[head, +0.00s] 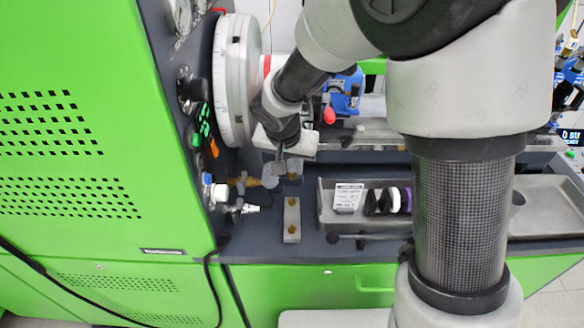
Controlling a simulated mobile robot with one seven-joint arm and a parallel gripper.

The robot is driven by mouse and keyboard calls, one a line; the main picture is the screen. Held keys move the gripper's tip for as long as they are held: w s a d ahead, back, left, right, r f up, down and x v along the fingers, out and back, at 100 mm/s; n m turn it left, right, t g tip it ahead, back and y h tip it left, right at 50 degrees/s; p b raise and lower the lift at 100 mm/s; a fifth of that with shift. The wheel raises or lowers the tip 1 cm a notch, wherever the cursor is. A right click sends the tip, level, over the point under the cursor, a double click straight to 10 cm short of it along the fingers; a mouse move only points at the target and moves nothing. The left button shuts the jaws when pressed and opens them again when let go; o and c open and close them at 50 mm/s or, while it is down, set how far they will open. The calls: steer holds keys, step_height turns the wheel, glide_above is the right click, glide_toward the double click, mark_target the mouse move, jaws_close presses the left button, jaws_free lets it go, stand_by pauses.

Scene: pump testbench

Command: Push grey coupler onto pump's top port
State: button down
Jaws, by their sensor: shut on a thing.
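My gripper (281,155) points down in front of the large round metal disc, left of the middle of the head view. It is shut on a small grey piece (293,168) that appears to be the grey coupler. The gripper body and the small size hide most of the grip. Brass and grey fittings (269,176) sit just left of and below it; I cannot tell whether they touch the held piece. I cannot make out the pump's top port clearly. A blue machine part (346,95) shows behind my arm, partly hidden.
The green cabinet (90,130) with gauges and the metal disc (234,80) stand close on the left. A metal block (291,220) stands below the gripper. A grey tray (330,222) with a label card (348,197) and black, white and purple rings (394,200) lies right.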

step_height(320, 180, up, 17)
steer(key=p, duration=1.1)
step_height(320, 180, up, 12)
glide_above(292, 160)
steer(key=d, duration=1.6)
steer(key=w, duration=2)
steer(key=shift+w+f, duration=0.15)
steer(key=shift+w, duration=0.05)
steer(key=shift+f+b, duration=1.6)
steer(key=shift+f, duration=1.5)
steer(key=shift+f+b, duration=0.4)
steer(key=shift+f, duration=0.9)
